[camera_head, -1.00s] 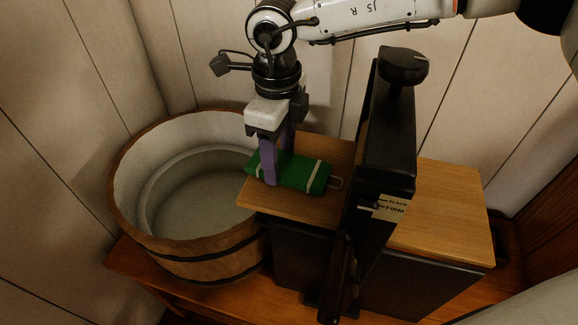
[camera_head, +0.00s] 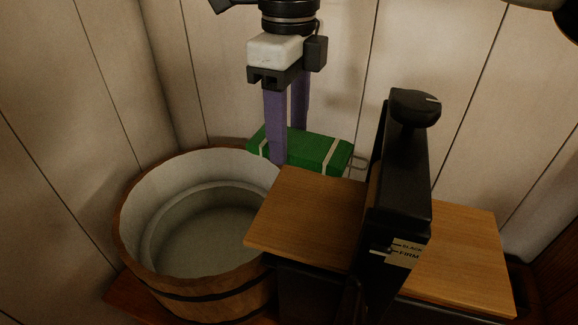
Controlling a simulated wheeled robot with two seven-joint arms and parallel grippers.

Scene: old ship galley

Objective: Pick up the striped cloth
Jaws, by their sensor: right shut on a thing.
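The striped cloth (camera_head: 312,149) is a folded green bundle with pale stripes and a wire loop at its right end. My right gripper (camera_head: 286,145) comes down from above, its purple fingers shut on the cloth. The cloth appears held up above and behind the left wooden board (camera_head: 305,215), clear of it. The far finger is partly hidden by the near one and the cloth. My left gripper is not in view.
A wooden tub (camera_head: 200,292) with a pale inside stands at the left. Panelled walls are close behind.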

